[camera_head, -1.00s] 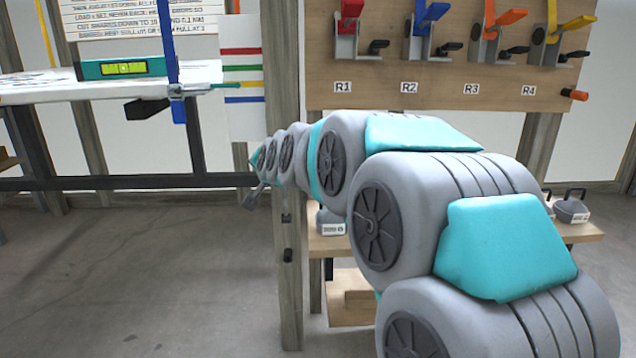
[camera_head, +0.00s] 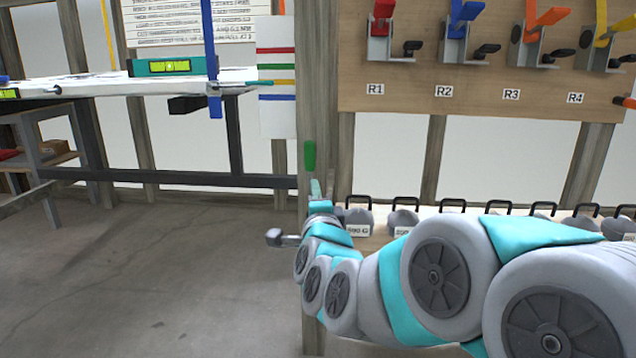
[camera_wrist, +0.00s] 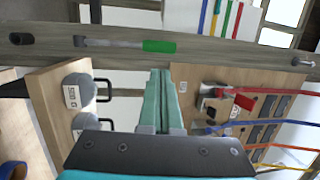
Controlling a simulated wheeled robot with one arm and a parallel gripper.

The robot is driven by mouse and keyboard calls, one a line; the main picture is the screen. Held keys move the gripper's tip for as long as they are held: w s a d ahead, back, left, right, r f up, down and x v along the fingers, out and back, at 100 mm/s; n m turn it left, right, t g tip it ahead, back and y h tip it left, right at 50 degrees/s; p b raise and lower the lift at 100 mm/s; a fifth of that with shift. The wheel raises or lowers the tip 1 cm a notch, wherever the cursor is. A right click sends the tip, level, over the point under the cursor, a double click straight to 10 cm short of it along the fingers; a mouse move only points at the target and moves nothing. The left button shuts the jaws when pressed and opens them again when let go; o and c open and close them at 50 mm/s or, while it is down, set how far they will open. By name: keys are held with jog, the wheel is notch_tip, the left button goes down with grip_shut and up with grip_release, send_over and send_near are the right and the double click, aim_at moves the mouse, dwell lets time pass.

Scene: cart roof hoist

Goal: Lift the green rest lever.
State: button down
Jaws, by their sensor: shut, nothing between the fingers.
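The green rest lever has a green grip (camera_head: 310,156) that shows against the wooden post in the head view. In the wrist view the green grip (camera_wrist: 159,46) sits at the end of a thin grey rod lying along the post. My gripper (camera_head: 316,187) is just below the grip in the head view, and the lever's lower part is hidden behind it. In the wrist view my gripper (camera_wrist: 160,72) is shut and empty, its fingertips pointing at the post close beside the grip. I cannot tell whether they touch it.
The wooden post (camera_head: 320,90) carries the lever. A board (camera_head: 420,80) with coloured clamps is to its right. A shelf below holds several grey weights (camera_head: 403,220). A table (camera_head: 90,90) with a teal level (camera_head: 172,67) stands left. The floor at lower left is clear.

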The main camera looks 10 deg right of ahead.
aim_at(312, 156)
jog(key=w+p, duration=0.1)
jog(key=w, duration=0.3)
jog(key=w+d+p, duration=0.1)
jog(key=w, duration=0.3)
jog(key=w+r+p, duration=0.1)
jog(key=w, duration=0.3)
jog(key=shift+d+r, duration=0.1)
jog(key=shift+d, duration=0.1)
jog(key=shift+w+r, duration=0.1)
jog(key=shift+w, duration=0.15)
jog(key=shift+w+r, duration=0.1)
jog(key=shift+w+d+r+g+p, duration=0.2)
jog(key=shift+w+g+p, duration=0.1)
jog(key=shift+w, duration=0.15)
jog(key=shift+w+d+r+g+p, duration=0.2)
jog(key=shift+w+g+p, duration=0.1)
jog(key=shift+w, duration=0.3)
jog(key=shift+g, duration=0.3)
